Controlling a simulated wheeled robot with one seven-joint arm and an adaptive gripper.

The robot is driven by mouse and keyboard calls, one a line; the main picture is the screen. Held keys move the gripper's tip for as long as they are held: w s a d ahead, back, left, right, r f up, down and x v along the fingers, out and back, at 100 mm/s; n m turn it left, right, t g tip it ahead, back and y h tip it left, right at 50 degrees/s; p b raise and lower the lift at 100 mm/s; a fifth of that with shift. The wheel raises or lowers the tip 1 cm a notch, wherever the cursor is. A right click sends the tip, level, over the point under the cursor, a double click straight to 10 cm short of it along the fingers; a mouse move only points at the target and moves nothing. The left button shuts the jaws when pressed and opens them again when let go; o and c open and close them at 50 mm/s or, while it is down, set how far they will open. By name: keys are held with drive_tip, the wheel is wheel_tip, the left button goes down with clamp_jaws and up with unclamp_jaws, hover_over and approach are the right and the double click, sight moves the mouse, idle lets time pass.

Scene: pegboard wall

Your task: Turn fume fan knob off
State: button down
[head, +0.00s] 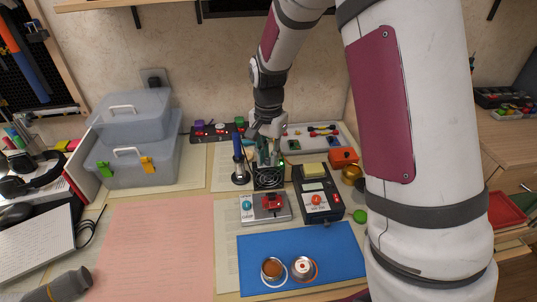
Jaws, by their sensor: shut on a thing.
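The fume fan (268,180) is a small black box with a round grille, standing at the back middle of the bench. A small green light (282,163) glows at its upper right. My gripper (267,158) points down at the top of the fan, with its fingers shut at the fan's upper edge. The fan knob is hidden by the fingers, and the grip on it is too small to see clearly.
A grey unit (283,213) with red and blue parts stands in front of the fan. A black station (323,213) with an orange-red knob is to the right. A blue stand (238,165) is close on the left. A blue mat (340,245) holds two small round containers.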

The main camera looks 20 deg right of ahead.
sight(268, 159)
drive_tip(key=n+p, duration=0.1)
drive_tip(key=n, duration=0.9)
drive_tip(key=shift+n+p, duration=0.4)
idle(0.4)
drive_tip(key=c, duration=1.5)
unclamp_jaws()
drive_tip(key=shift+r, duration=0.1)
wheel_tip(268, 159, up, 12)
drive_tip(key=shift+f, duration=0.1)
